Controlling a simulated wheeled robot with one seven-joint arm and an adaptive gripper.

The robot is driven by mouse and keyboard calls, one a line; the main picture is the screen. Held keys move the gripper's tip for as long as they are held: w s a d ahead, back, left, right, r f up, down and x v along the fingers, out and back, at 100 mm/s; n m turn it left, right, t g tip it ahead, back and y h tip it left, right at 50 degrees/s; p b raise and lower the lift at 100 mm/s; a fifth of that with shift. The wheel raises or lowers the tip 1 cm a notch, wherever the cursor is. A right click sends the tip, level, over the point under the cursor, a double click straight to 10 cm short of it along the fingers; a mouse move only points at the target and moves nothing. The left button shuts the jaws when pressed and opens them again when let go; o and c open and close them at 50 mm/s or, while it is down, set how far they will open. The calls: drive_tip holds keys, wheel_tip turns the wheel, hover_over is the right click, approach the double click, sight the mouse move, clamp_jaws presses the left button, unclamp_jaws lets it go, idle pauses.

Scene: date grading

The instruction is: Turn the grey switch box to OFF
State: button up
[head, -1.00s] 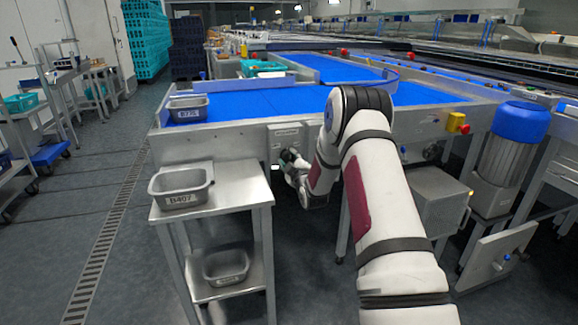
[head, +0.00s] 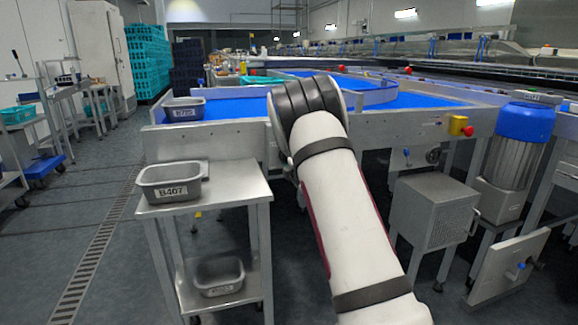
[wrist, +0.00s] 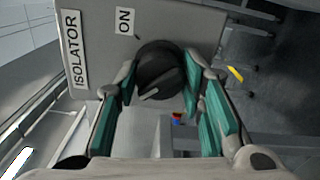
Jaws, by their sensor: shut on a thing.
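In the wrist view the grey switch box (wrist: 185,20) carries an "ISOLATOR" label and an "ON" label. Its round black knob (wrist: 165,62) has a pale pointer line on its lower left part, pointing away from the "ON" label. My gripper (wrist: 160,86) has its green-padded fingers on either side of the knob and is shut on it. No "OFF" label can be read. In the head view my arm hides the gripper and most or all of the box.
A steel stand (head: 235,183) holds a grey bin marked B407 (head: 172,190), with another bin (head: 219,280) on its lower shelf. A bin (head: 184,113) sits by the blue belt (head: 240,107). A mesh-sided box (head: 432,212) and a blue-topped motor (head: 524,122) stand right of my arm.

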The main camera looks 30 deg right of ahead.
drive_tip(key=shift+n+b, duration=0.3)
idle(0.4)
drive_tip(key=o, duration=1.1)
drive_tip(key=shift+o, duration=0.2)
drive_tip(key=v, duration=1.2)
drive_tip(key=shift+r, duration=0.1)
